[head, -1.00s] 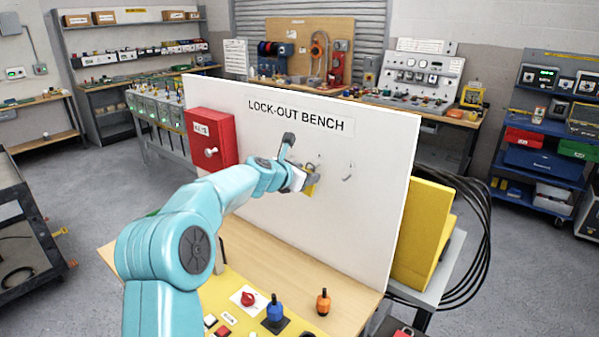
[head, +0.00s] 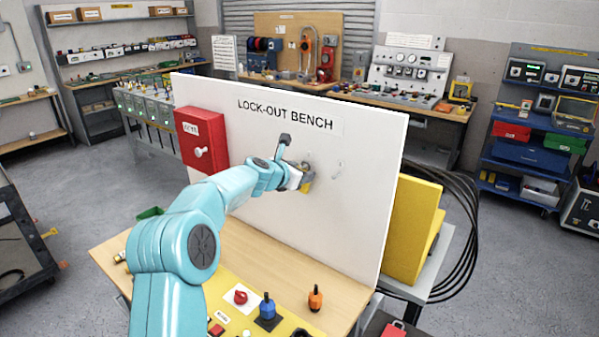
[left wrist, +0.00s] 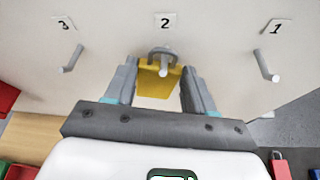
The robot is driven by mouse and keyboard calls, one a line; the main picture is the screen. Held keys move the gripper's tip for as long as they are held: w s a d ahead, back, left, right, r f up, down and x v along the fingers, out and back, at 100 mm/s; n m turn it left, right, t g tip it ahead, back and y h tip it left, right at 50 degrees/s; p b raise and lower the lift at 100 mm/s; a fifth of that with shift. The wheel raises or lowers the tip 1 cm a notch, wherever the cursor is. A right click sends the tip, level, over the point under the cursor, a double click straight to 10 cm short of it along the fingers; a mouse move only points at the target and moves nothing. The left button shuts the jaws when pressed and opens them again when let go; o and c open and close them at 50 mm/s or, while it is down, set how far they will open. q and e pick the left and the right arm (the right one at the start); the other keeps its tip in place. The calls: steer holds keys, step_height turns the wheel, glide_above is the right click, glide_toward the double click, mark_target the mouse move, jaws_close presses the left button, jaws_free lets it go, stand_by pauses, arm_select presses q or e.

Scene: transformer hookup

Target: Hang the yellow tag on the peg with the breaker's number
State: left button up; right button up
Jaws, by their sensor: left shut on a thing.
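The yellow tag (left wrist: 158,82) sits between the fingertips of my left gripper (left wrist: 160,84) in the left wrist view, with a grey loop at its top. The gripper is shut on it, close to the white board (left wrist: 225,50), under the label 2 (left wrist: 165,20). The loop overlaps the place below that label; I cannot tell whether it is around a peg. Bare pegs stick out under label 3 (left wrist: 70,60) and label 1 (left wrist: 265,66). In the head view, my left gripper (head: 304,178) and the tag (head: 306,186) are against the board's middle. The breaker's number is not readable. My right gripper is not in view.
A red key box (head: 200,140) is fixed on the board's left side. The wooden bench (head: 270,255) below carries a red knob, a blue knob (head: 267,308) and an orange knob (head: 315,297). A yellow panel (head: 412,225) stands behind the board at the right.

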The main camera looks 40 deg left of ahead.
arm_select(q)
steer(key=o, duration=1.2)
steer(key=shift+s, duration=0.15)
steer(key=b+v, duration=0.3)
steer(key=v, duration=1.3)
steer(key=shift+d, duration=0.1)
